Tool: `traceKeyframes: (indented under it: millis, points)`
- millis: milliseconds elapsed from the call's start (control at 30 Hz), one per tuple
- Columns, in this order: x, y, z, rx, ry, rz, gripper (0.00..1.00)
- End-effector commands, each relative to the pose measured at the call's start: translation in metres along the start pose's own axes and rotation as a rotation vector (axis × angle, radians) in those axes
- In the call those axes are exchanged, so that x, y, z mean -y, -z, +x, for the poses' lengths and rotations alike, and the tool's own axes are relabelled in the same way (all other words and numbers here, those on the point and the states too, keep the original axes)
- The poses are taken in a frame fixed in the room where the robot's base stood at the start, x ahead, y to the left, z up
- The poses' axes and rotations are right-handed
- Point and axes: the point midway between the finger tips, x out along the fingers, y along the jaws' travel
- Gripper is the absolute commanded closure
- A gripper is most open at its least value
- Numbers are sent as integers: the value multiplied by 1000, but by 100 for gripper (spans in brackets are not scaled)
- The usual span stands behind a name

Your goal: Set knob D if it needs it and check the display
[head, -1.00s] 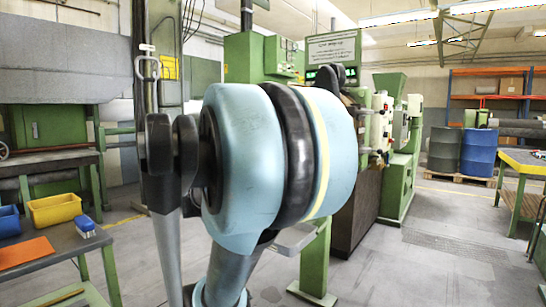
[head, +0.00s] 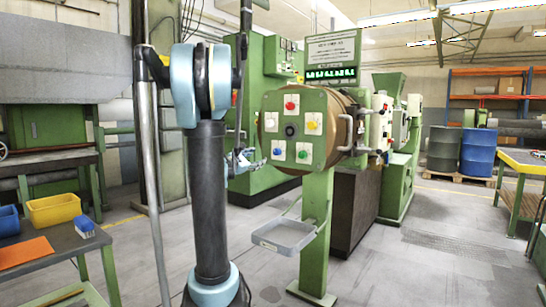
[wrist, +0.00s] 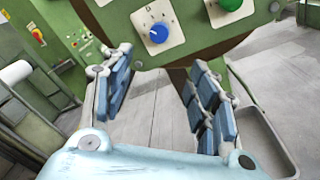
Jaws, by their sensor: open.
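A green square panel (head: 291,141) on a post carries a red knob (head: 291,105), a yellow knob (head: 312,125), a blue knob (head: 277,152) and a green knob (head: 303,154), each on a white plate. My gripper (head: 246,160) is at the panel's lower left. In the wrist view my gripper (wrist: 160,68) is open and empty, with the blue knob (wrist: 158,33) beyond its fingertips, apart from them. The green knob (wrist: 231,4) is at the top edge.
A grey tray (head: 284,235) sticks out from the post below the panel. A bench (head: 55,245) with a yellow bin (head: 54,209) stands at the left.

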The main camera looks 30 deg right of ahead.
Motion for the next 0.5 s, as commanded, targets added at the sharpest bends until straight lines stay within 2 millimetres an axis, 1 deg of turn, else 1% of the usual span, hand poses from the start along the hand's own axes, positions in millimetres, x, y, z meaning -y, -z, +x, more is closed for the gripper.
traceKeyframes:
  millis: [167,267,500]
  points:
    - [-2,0,13,7,-6,-17,46]
    - [-2,-1,27,7,-5,-16,46]
    - [-1,-1,69,7,-4,-15,46]
